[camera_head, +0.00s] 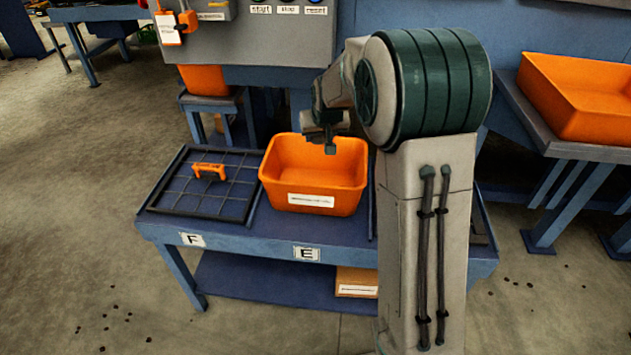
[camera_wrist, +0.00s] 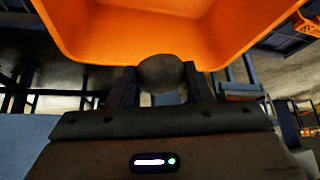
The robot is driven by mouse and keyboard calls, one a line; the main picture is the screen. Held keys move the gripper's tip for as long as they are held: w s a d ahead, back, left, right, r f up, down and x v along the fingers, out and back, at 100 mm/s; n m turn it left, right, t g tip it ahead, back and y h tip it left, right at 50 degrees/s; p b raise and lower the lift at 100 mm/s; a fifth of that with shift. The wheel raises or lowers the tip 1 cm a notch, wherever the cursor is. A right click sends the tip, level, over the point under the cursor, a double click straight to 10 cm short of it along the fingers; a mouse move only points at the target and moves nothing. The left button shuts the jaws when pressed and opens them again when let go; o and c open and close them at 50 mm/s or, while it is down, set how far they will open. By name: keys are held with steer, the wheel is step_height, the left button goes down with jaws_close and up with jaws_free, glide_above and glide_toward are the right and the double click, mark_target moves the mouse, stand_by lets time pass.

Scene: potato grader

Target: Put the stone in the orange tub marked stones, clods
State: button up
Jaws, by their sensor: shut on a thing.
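The orange tub (camera_head: 313,178) stands on the blue table, with a white label on its front that is too small to read. My gripper (camera_head: 331,148) is over the tub's right rear part in the head view. In the wrist view my gripper (camera_wrist: 160,85) is shut on the stone (camera_wrist: 161,73), a round grey-brown lump between the two fingers. The tub (camera_wrist: 175,40) fills the upper part of the wrist view, beyond the stone. The stone cannot be made out in the head view.
A dark grid frame (camera_head: 165,205) with an orange handle (camera_head: 209,171) lies left of the tub on the blue table (camera_head: 265,238). A larger orange bin (camera_head: 580,97) stands on a bench at the right. A grey panel (camera_head: 265,40) with labelled buttons is behind.

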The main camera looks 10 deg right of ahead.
steer(key=o, duration=1.2)
steer(key=shift+r, duration=0.1)
steer(key=p+v, duration=0.1)
steer(key=v, duration=1.2)
steer(key=shift+s+r+p, duration=0.2)
steer(key=shift+r+p, duration=0.1)
steer(key=s+r+g+p, duration=0.1)
steer(key=s+p, duration=0.3)
steer(key=s, duration=0.5)
steer(key=s+r+g+p, duration=0.1)
steer(key=s+r+p, duration=0.3)
steer(key=s, duration=0.5)
steer(key=s+r+g+p, duration=0.1)
steer(key=s+r+p, duration=0.1)
steer(key=s+p, duration=0.4)
steer(key=s, duration=0.4)
steer(key=shift+r+g, duration=0.3)
steer(key=shift+g, duration=0.1)
